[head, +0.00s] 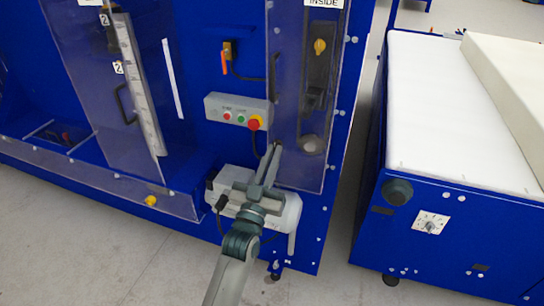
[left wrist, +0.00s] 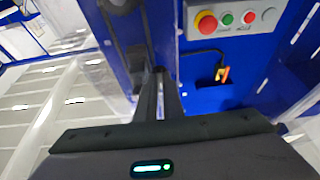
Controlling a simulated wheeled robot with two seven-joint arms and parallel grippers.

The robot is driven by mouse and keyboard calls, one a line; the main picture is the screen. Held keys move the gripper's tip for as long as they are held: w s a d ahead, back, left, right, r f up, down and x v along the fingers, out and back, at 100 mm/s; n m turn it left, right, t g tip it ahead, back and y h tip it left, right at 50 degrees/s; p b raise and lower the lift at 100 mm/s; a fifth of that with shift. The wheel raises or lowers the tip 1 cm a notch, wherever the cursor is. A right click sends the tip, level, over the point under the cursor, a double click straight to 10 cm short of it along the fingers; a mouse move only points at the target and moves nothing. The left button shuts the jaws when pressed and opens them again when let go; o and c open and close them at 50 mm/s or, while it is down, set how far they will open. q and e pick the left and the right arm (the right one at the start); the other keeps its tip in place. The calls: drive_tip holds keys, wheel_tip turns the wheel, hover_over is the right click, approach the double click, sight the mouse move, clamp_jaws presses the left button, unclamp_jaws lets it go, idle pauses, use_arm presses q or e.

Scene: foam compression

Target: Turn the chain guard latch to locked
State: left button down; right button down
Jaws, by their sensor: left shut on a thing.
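The clear chain guard (head: 287,100) covers a dark upright slot on the right of the blue machine. My left gripper (head: 276,149) reaches up to the lower left edge of this guard. Its two fingers are close together, shut on a small part there that I take to be the chain guard latch. The fingertips hide the latch almost fully, so its turn angle cannot be read. In the left wrist view the gripper (left wrist: 160,74) shows with its fingers nearly together against the guard edge. My right gripper is not in view.
A grey button box (head: 238,110) with a red stop knob sits left of the guard. An orange-handled switch (head: 228,58) is above it. A white-topped blue conveyor (head: 440,110) stands to the right, across a floor gap.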

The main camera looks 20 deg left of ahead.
use_arm(q)
drive_tip(key=c, duration=1.9)
unclamp_jaws()
drive_tip(key=shift+a+r, duration=0.1)
drive_tip(key=shift+r, duration=0.25)
drive_tip(key=shift+f, duration=0.1)
